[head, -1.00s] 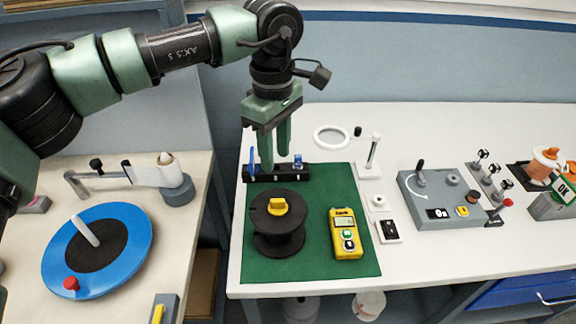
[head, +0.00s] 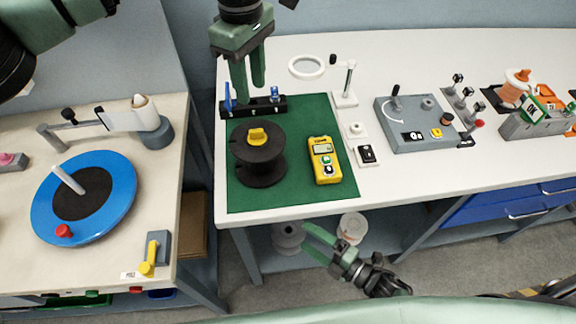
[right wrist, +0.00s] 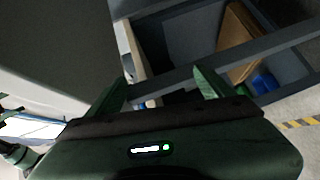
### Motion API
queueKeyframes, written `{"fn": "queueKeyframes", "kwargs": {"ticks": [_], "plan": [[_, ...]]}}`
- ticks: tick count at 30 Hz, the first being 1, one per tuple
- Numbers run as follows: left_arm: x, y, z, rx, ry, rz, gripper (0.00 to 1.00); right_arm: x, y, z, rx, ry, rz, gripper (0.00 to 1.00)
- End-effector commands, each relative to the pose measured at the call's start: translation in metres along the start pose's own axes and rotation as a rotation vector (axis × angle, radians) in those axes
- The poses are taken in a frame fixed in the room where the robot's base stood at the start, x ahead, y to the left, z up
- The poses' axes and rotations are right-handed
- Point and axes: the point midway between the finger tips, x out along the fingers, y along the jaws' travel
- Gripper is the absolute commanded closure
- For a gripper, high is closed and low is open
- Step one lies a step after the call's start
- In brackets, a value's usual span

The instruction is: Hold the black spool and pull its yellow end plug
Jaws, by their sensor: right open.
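The black spool (head: 259,167) stands upright on the green mat (head: 310,192). Its yellow end plug (head: 257,136) sits in the top flange. My left gripper (head: 249,94) points down behind the spool, near the black rack, with its two fingers apart and nothing between them. It does not touch the spool. My right gripper (head: 308,237) is below the table's front edge, low and to the right of the spool. It is open and empty, and its spread fingers also show in the right wrist view (right wrist: 162,82).
A yellow meter (head: 324,160) lies right of the spool. A black rack (head: 252,107) with blue-handled tools is behind it. A magnifier ring (head: 306,67) and a grey crank box (head: 415,125) stand further right. The left bench has a blue disc (head: 112,213). A gap separates the benches.

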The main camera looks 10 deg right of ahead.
Motion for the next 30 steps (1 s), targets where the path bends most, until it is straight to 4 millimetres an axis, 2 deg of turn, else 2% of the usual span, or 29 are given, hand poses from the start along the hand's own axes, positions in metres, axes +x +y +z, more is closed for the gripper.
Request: {"fn": "queueKeyframes", "kwargs": {"ticks": [1, 7, 9, 15, 17, 24, 30], "plan": [[0.000, 0.000, 0.000, 0.000, 0.000, 0.000, 0.64, 0.003, 0.025, -0.018, -0.109, 0.088, 0.056, 0.18], [0.000, 0.000, 0.000, 0.000, 0.000, 0.000, 0.64, 0.004, 0.109, -0.091, -0.632, 0.405, 0.321, 0.18], [0.000, 0.000, 0.000, 0.000, 0.000, 0.000, 0.64, 0.005, 0.131, -0.109, -0.850, 0.478, 0.416, 0.18], [0.000, 0.000, 0.000, 0.000, 0.000, 0.000, 0.64, 0.006, 0.173, -0.144, -1.412, 0.577, 0.642, 0.18], [0.000, 0.000, 0.000, 0.000, 0.000, 0.000, 0.64, 0.020, 0.181, -0.137, -1.551, 0.526, 0.623, 0.18], [0.000, 0.000, 0.000, 0.000, 0.000, 0.000, 0.64, 0.065, 0.197, -0.075, -1.676, 0.240, 0.356, 0.18], [0.000, 0.000, 0.000, 0.000, 0.000, 0.000, 0.64, 0.080, 0.215, -0.027, -1.734, 0.030, 0.185, 0.18]]}}
